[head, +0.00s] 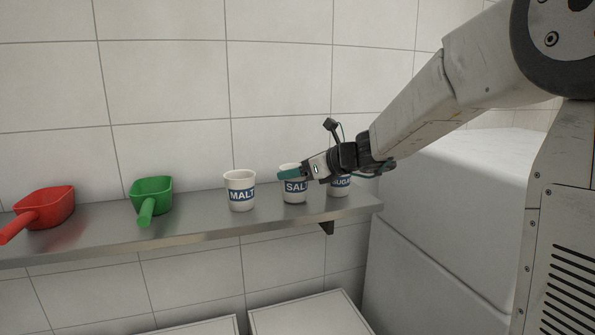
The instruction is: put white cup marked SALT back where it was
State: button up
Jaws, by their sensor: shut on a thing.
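The white cup marked SALT (294,195) has a blue label band and is upright at the shelf, between the other two cups. Its base appears to be at the shelf surface, but I cannot tell whether it rests there. My gripper (291,175) reaches in from the right and is shut on the upper part of this cup. A teal finger crosses the front of the cup just below its rim. The last letter of the label and the cup's right side are partly hidden by my gripper.
A steel shelf (190,228) runs along the tiled wall. A MALT cup (240,197) stands left of the SALT cup; a SUGAR cup (341,187) stands right, partly behind my gripper. A green scoop (151,195) and red scoop (45,207) lie further left. A white block-like unit stands right.

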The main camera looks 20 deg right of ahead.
jog(key=shift+f, duration=0.2)
jog(key=o, duration=1)
jog(key=shift+c, duration=0.2)
